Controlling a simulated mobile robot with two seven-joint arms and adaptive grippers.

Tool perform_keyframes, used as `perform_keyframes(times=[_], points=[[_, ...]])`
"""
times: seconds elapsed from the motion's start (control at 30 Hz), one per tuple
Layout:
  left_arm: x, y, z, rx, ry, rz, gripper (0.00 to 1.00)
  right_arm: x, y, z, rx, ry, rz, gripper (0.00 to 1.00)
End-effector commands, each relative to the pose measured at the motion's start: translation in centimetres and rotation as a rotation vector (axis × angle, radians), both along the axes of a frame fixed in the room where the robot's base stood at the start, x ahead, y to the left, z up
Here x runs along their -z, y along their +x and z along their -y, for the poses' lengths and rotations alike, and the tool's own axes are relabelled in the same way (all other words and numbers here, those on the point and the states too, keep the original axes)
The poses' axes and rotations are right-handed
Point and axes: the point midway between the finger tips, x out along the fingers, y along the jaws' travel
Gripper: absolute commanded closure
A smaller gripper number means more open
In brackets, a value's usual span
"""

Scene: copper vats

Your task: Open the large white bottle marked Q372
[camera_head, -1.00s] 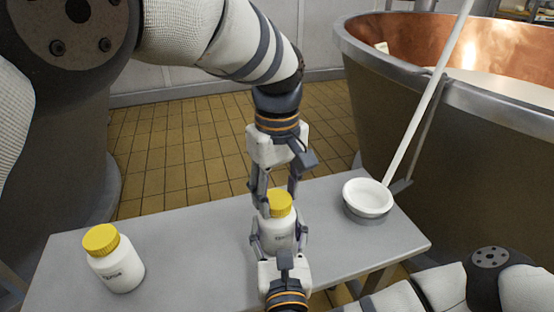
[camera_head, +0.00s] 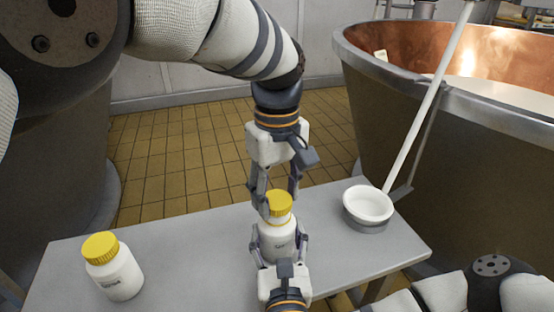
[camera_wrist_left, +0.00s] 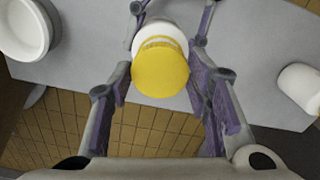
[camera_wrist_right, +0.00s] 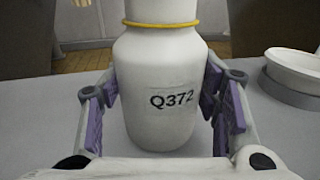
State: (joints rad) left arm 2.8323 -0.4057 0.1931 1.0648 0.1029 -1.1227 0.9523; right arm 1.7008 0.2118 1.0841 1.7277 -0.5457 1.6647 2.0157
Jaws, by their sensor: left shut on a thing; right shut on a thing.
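The white bottle marked Q372 (camera_wrist_right: 160,95) stands upright on the grey table, its label facing my right wrist camera. My right gripper (camera_head: 279,245) is shut on its body, with fingers on both sides. My left gripper (camera_head: 276,200) comes from above and is shut on the yellow cap (camera_head: 279,205). A band of white neck shows between the cap and a thin yellow ring (camera_wrist_right: 162,25) around the neck. The cap sits above this ring; I cannot tell whether it still touches the neck. The cap also shows in the left wrist view (camera_wrist_left: 160,70).
A second white bottle with a yellow cap (camera_head: 113,268) stands at the table's left. A white bowl-shaped ladle (camera_head: 369,206) with a long handle is at the right. A large copper vat (camera_head: 440,130) stands behind it. The table (camera_head: 190,265) is clear between the bottles.

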Motion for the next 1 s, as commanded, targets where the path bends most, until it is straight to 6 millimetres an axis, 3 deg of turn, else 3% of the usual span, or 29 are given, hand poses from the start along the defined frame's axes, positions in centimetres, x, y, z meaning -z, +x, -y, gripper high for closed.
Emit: perform_keyframes(times=[0.4,0.63,0.9,0.93,1.0], points=[[-0.6,0.0,0.0,0.0,-0.001,0.001,0.89,0.1,0.0,0.0,0.001,-0.001,-0.001,1.0],[-4.0,0.0,0.0,0.0,-0.001,0.002,0.89,0.1,0.0,0.0,0.001,-0.001,-0.001,1.0],[-4.5,0.0,0.0,0.0,0.0,0.0,0.89,0.1,0.0,0.0,0.001,-0.001,-0.001,1.0],[-4.5,0.0,0.0,0.0,0.0,0.0,0.89,0.1,0.0,0.0,0.001,-0.001,-0.001,0.37],[-4.5,0.0,0.0,0.0,0.0,0.0,0.89,0.0,0.0,0.0,0.001,-0.001,-0.001,0.21]])
